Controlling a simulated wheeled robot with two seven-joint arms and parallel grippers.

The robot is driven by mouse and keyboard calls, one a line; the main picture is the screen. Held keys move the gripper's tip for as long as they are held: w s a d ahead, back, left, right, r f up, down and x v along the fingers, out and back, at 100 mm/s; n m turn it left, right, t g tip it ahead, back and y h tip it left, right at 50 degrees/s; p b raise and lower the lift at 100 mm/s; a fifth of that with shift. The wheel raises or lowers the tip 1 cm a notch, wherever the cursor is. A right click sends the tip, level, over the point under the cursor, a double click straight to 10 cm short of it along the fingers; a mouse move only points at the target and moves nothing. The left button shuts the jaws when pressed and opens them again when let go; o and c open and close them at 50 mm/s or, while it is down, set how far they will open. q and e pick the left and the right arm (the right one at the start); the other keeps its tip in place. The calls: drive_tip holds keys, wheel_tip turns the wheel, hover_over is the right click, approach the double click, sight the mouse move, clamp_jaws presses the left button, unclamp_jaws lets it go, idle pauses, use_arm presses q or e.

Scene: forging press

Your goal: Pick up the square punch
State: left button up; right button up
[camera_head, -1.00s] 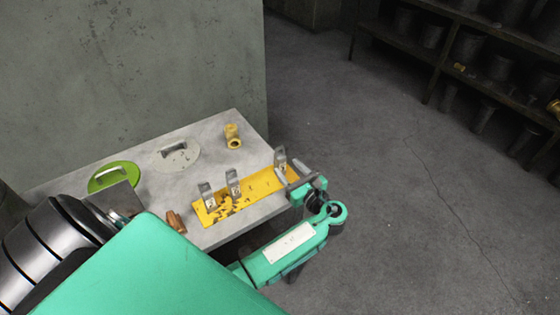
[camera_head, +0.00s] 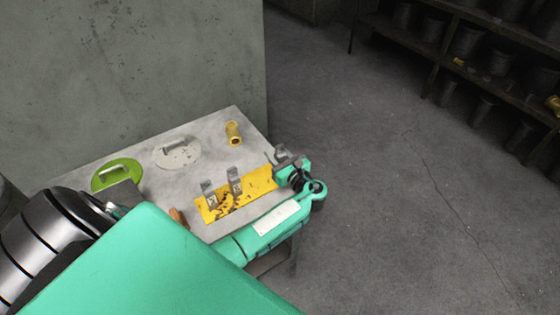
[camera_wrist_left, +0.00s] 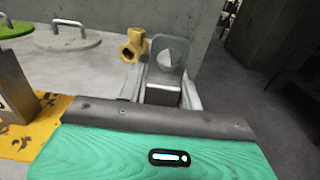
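Three upright grey metal pieces stand on a yellow, worn plate (camera_head: 259,184) on the table. Two of them, the left (camera_head: 209,195) and the middle (camera_head: 234,181), stand clear of my gripper. The third stands at the plate's right end; in the left wrist view this punch (camera_wrist_left: 168,62) has a tab with a round hole above a block-like body. Which one is the square punch I cannot tell from shape alone. My left gripper (camera_head: 283,161) is at the right-end punch, its fingers (camera_wrist_left: 160,92) on either side of it, seemingly open. The punch's lower end is hidden. My right gripper is not in view.
A yellow pipe fitting (camera_head: 233,133), a grey handled disc (camera_head: 178,153) and a green handled disc (camera_head: 116,175) lie on the grey table (camera_head: 208,131). A brown object (camera_head: 178,216) is partly hidden. A wall stands behind; the floor at right is clear.

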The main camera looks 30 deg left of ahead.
use_arm(q)
clamp_jaws()
